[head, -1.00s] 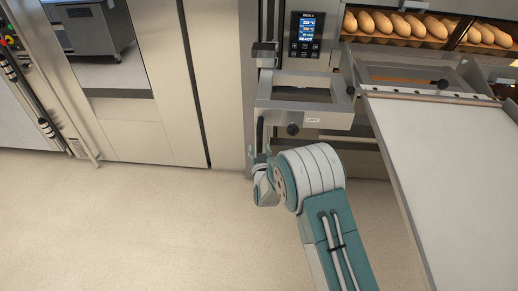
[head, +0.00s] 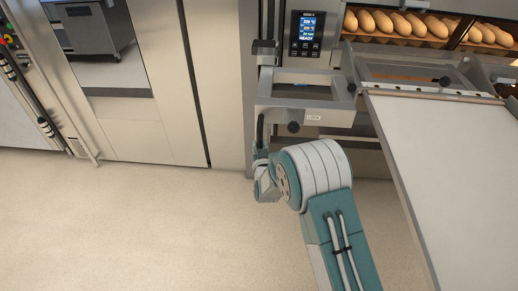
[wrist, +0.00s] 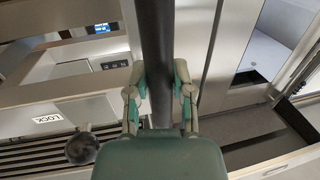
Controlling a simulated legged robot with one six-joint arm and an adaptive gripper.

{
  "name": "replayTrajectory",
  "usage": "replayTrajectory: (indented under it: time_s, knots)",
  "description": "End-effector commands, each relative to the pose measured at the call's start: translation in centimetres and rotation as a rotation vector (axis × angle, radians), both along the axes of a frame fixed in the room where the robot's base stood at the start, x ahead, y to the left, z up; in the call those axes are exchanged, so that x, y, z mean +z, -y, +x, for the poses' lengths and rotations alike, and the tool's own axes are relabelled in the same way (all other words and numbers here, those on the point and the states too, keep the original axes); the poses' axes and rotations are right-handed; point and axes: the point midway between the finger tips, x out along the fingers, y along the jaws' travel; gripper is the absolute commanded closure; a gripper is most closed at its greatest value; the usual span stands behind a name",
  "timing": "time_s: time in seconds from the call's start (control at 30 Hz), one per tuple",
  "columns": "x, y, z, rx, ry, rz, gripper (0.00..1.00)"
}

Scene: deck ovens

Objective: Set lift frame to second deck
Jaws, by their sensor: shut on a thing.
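The lift frame (head: 342,104) is a grey metal frame on the oven front, left of the sloping loader. A dark upright bar (head: 260,132) stands at its left side; it crosses the middle of the wrist view (wrist: 155,55). My gripper (head: 262,157) is shut on this bar, with one finger on each side in the wrist view (wrist: 158,82). A black round knob (head: 293,127) sits beside a LOCK label (head: 313,117); the knob also shows at lower left in the wrist view (wrist: 82,149). My arm partly hides the gripper in the head view.
A control panel (head: 306,35) with a lit blue display is above the frame. Bread loaves (head: 400,23) lie in the oven deck at upper right. The white loader surface (head: 440,150) slopes toward me at right. The floor (head: 120,225) at left is clear.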

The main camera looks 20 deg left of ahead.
Motion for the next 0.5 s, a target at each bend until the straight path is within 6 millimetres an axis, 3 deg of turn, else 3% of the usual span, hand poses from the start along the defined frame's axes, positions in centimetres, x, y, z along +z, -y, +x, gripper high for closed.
replayTrajectory:
  time_s: [0.03,0.5]
  knots:
    - [3.0,-0.4,0.3,0.003,0.036,0.021,1.00]
    - [18.5,-0.3,0.2,0.003,0.044,0.025,1.00]
